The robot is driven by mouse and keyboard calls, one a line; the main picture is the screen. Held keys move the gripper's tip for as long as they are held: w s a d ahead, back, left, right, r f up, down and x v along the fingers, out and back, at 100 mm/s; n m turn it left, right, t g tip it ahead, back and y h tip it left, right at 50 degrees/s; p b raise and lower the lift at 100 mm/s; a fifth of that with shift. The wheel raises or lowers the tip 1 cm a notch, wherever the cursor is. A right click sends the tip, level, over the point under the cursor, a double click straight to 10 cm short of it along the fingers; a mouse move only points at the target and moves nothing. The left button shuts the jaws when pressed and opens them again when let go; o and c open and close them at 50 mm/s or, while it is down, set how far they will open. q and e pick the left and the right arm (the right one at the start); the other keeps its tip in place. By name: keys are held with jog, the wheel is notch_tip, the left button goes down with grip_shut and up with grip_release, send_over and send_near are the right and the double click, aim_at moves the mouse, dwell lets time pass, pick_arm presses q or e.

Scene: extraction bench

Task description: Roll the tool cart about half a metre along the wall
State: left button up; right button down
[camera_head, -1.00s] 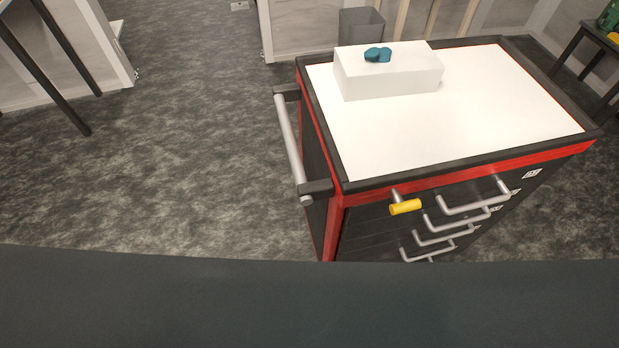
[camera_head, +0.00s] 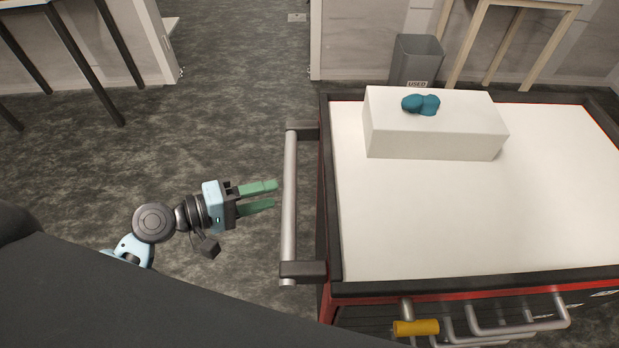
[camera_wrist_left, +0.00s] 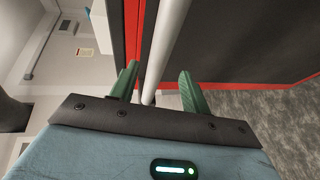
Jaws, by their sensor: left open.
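The tool cart (camera_head: 480,215) is black and red with a white top, at the right of the head view. Its grey side handle bar (camera_head: 289,205) runs along the cart's left side between black brackets. My left gripper (camera_head: 276,197) has green fingers and is open, pointing at the bar with the tips just short of it in the head view. In the left wrist view the bar (camera_wrist_left: 168,45) runs between the two green fingers (camera_wrist_left: 160,88). Whether the fingers touch it I cannot tell. My right gripper is in neither view.
A white box (camera_head: 435,140) with a teal object (camera_head: 420,104) on it lies on the cart top. A yellow-gripped handle (camera_head: 416,328) is on the front. A grey bin (camera_head: 416,60) and wooden-legged table (camera_head: 485,40) stand behind. Floor (camera_head: 230,120) left of the cart is clear.

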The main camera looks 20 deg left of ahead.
pick_arm(q)
jog(key=p+x, duration=0.1)
jog(key=x, duration=0.6)
jog(key=shift+w+d, duration=0.15)
jog(key=shift+d, duration=0.15)
jog(key=shift+r, duration=0.1)
grip_shut()
